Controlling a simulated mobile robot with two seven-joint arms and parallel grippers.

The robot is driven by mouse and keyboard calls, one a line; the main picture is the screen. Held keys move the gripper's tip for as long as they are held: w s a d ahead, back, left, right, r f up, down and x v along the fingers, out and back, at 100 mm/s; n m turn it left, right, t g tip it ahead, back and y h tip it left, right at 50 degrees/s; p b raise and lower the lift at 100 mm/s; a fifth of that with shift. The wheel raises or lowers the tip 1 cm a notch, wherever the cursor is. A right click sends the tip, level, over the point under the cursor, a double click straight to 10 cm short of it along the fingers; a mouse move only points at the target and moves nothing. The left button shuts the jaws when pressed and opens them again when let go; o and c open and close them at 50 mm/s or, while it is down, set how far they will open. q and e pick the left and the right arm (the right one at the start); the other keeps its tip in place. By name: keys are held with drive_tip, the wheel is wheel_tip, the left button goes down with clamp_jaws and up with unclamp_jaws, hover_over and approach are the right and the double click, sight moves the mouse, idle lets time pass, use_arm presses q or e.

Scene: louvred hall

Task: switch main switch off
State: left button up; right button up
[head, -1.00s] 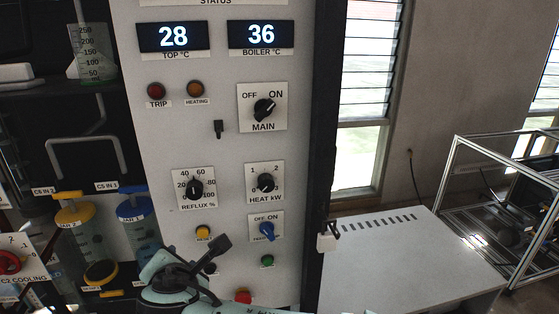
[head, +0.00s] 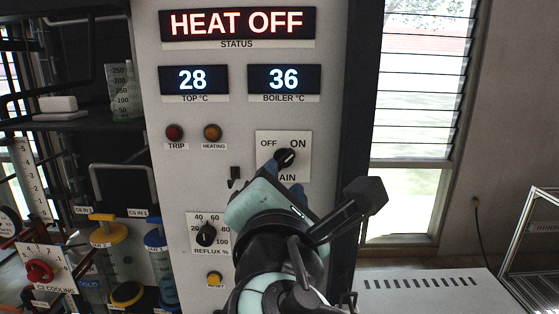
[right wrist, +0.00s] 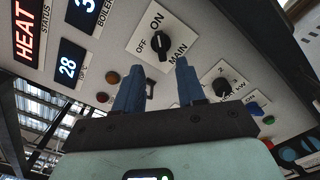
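The main switch (head: 285,157) is a black rotary knob on a white plate, marked OFF at left and ON at right. Its pointer is turned toward ON. It also shows in the right wrist view (right wrist: 160,43), just beyond the fingertips. My right gripper (head: 284,180) is just below the knob in the head view and partly covers the MAIN label. In the right wrist view its two blue fingers (right wrist: 157,66) are apart with nothing between them. The knob appears roughly centred past the gap. My left gripper is not in view.
The panel also bears a HEAT OFF display (head: 238,24), a reflux knob (head: 206,234), a small black hook (head: 234,177), and trip (head: 175,133) and heating (head: 212,132) lamps. The heat knob (right wrist: 221,88) is near the right finger in the wrist view. A white table (head: 425,294) stands at right.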

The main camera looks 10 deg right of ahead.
sight(284, 163)
drive_tip(key=x, duration=0.7)
drive_tip(key=shift+w+d, duration=0.1)
drive_tip(key=shift+w+d+p, duration=0.1)
drive_tip(key=shift+w+p, duration=0.1)
drive_tip(key=shift+p, duration=0.25)
drive_tip(key=shift+w+f, duration=0.1)
drive_tip(key=shift+w, duration=0.15)
drive_tip(key=shift+s, duration=0.1)
drive_tip(key=c, duration=0.7)
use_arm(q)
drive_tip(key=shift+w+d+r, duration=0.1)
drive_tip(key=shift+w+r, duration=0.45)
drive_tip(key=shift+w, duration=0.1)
use_arm(e)
clamp_jaws()
